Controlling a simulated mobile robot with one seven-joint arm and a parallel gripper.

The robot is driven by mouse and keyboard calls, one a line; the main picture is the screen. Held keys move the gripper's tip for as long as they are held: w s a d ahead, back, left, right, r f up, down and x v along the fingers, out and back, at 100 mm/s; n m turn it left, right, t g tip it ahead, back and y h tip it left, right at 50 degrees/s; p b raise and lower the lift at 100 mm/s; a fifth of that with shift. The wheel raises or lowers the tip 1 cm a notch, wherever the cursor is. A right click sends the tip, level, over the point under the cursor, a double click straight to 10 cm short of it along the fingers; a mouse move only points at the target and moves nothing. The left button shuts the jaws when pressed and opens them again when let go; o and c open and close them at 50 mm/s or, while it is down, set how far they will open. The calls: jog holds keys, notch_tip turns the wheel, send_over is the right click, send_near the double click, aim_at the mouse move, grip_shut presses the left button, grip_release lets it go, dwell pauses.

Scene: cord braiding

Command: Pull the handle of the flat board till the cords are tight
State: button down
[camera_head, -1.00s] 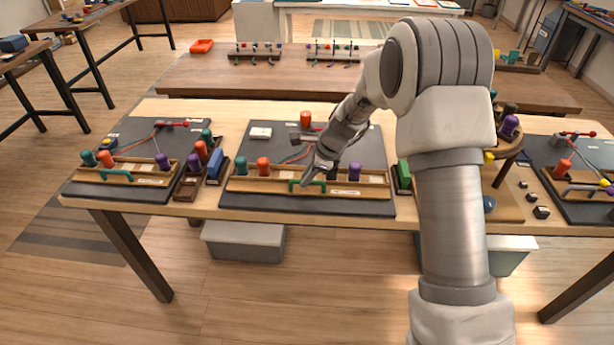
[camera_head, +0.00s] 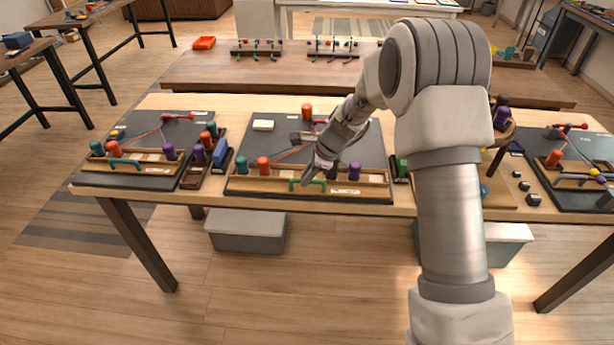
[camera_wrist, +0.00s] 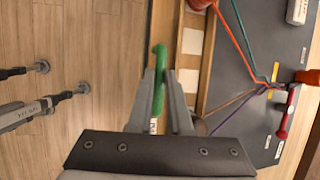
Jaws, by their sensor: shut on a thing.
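The flat board (camera_head: 265,133) is a dark grey panel in the middle of the table. A wooden rail (camera_head: 240,183) with coloured pegs runs along its front, with a green handle (camera_head: 293,186) at the rail's front side. My gripper (camera_wrist: 166,85) is shut on the green handle (camera_wrist: 158,85), with one finger on each side. In the head view, my gripper (camera_head: 308,180) reaches the handle from above and partly hides it.
A similar board (camera_head: 160,130) lies on the left and another (camera_head: 590,150) on the right. A blue block (camera_head: 220,153) and a green block (camera_head: 402,168) stand beside the middle board. Floor is open in front of the table.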

jog(key=shift+s+f, duration=0.1)
jog(key=shift+s, duration=0.15)
jog(key=c, duration=0.8)
grip_release()
jog(key=shift+c, duration=0.2)
jog(key=p+v, duration=0.2)
jog(key=v, duration=1.5)
jog(key=shift+r, duration=0.3)
jog(key=shift+d, duration=0.15)
